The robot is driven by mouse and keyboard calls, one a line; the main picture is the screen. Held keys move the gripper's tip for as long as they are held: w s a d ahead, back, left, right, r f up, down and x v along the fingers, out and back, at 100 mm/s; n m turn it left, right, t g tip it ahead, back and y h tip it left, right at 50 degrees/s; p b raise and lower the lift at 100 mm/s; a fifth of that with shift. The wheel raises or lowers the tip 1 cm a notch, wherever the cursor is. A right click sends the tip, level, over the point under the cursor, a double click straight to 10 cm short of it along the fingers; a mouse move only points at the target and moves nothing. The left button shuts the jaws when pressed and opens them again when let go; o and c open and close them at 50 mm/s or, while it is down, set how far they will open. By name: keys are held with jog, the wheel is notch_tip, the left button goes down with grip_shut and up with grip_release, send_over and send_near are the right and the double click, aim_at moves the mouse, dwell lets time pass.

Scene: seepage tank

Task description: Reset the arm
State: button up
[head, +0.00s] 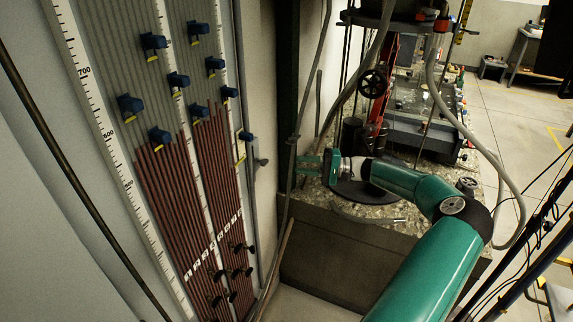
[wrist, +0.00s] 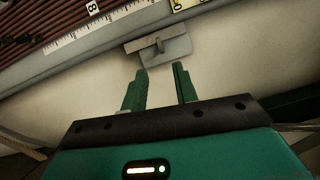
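My gripper (head: 311,166) is at the end of my green arm, in the middle of the head view, to the right of the manometer panel (head: 190,90). In the wrist view my gripper (wrist: 160,82) shows two green fingers with a clear gap between them. Nothing is between the fingers. A small grey latch-like fitting (wrist: 160,45) on the panel's edge lies beyond the fingertips, apart from them as far as I can tell.
The panel has blue clips (head: 130,105), red tubes and black knobs (head: 232,272). A speckled stone-like top (head: 385,212) lies below my forearm. A grey hose (head: 465,120) hangs behind my arm. Open floor (head: 510,125) shows at the right.

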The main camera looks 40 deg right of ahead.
jog(key=v, duration=0.2)
jog(key=shift+s+d, duration=0.25)
jog(key=shift+s, duration=0.05)
dwell(0.4)
